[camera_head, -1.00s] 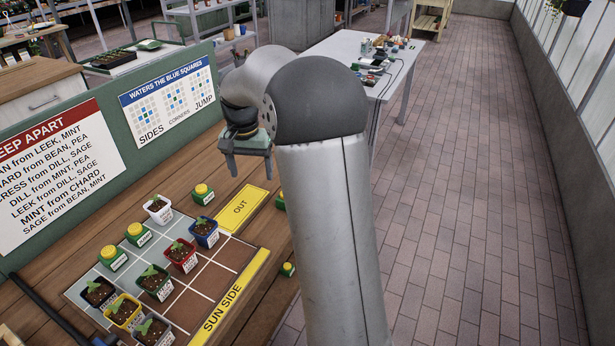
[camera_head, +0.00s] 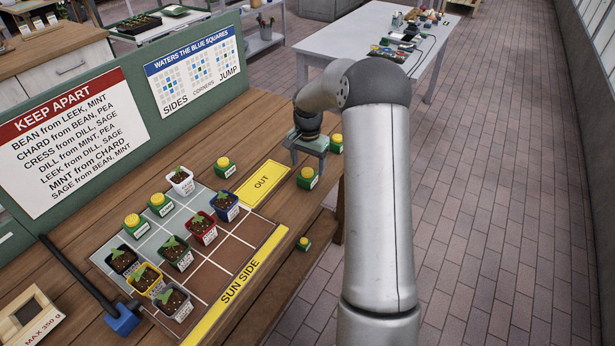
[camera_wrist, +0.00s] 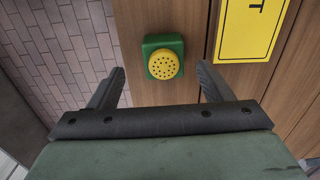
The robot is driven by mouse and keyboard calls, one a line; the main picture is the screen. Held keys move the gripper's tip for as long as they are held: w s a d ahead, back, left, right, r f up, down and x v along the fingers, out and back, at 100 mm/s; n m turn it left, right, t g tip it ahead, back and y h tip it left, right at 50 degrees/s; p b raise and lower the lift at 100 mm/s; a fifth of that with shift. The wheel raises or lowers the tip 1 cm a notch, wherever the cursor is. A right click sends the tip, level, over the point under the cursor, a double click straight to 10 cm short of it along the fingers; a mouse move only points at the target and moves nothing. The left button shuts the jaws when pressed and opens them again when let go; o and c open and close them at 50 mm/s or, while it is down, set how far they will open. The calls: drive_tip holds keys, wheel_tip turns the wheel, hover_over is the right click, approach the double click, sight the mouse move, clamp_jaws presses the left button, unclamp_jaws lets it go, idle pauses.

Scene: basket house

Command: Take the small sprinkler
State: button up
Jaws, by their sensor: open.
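Several green sprinklers with round yellow heads are on the bench. Their labels are too small to read, so I cannot tell which is the small one. One sprinkler (camera_head: 308,175) stands right of the OUT card, just in front of my gripper (camera_head: 307,158). In the wrist view a sprinkler (camera_wrist: 163,59) lies between and beyond my open, empty fingers, apart from both.
A grid (camera_head: 240,235) holds several small potted seedlings. The yellow OUT card (camera_head: 263,184) lies beside it. A blue-ended tool (camera_head: 122,318) and a wooden MAX scale box (camera_head: 28,315) are at lower left. A green board with signs (camera_head: 75,140) stands behind. Brick floor is right of the bench.

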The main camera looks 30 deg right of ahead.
sight(307, 171)
drive_tip(key=shift+w+f+p, duration=0.15)
drive_tip(key=shift+f+p, duration=0.3)
drive_tip(key=shift+f, duration=0.95)
drive_tip(key=shift+w+f+p, duration=0.15)
drive_tip(key=shift+f+p, duration=0.25)
drive_tip(key=shift+f, duration=0.95)
drive_tip(key=c, duration=1.1)
